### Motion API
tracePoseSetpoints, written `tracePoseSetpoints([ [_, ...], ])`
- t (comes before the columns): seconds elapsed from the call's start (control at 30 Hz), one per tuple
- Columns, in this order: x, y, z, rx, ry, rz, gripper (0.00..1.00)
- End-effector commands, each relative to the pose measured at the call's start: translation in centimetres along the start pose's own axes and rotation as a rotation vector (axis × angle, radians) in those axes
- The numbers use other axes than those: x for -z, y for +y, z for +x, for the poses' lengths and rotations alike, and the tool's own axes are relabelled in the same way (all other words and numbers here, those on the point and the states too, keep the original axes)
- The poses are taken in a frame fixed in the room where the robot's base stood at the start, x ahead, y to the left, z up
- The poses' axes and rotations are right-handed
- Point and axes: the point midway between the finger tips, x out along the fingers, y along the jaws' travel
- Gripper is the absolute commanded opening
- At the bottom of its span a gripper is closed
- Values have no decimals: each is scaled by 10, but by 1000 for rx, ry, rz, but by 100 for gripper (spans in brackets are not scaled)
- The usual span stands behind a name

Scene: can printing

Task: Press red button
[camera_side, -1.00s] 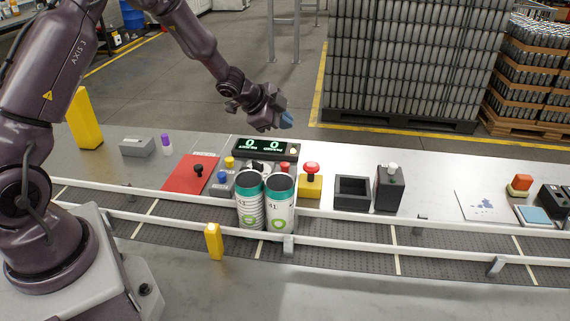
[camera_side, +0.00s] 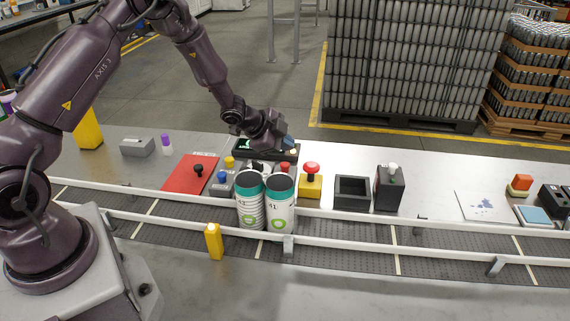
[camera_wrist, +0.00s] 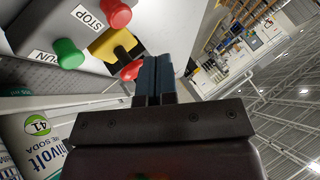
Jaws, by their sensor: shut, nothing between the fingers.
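A red mushroom button (camera_side: 311,168) stands on a yellow box (camera_side: 311,187) behind the conveyor; it also shows in the wrist view as a red cap (camera_wrist: 131,71) just left of my fingers. A second red button, labelled STOP (camera_wrist: 116,14), sits beside a green RUN button (camera_wrist: 68,53) in the wrist view. In the side view a smaller red button (camera_side: 284,167) shows partly behind the cans. My gripper (camera_side: 288,143) is shut and empty, above and behind the buttons, in front of the display. Its blue fingers (camera_wrist: 155,75) lie together. I see no contact with either button.
Two teal-topped cans (camera_side: 264,200) stand on the conveyor (camera_side: 350,250) in front of the buttons. A red plate (camera_side: 180,178) with a black knob lies left. A black open box (camera_side: 352,190) and a dark box with a pale knob (camera_side: 388,192) stand right.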

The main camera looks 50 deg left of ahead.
Motion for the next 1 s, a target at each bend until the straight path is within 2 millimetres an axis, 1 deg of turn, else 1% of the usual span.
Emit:
tracePoseSetpoints([
  [0.1,-7,7,10,-2,0,0,0],
  [0.3,-13,12,18,0,0,1,0],
  [1.0,-13,13,18,1,1,0,0],
])
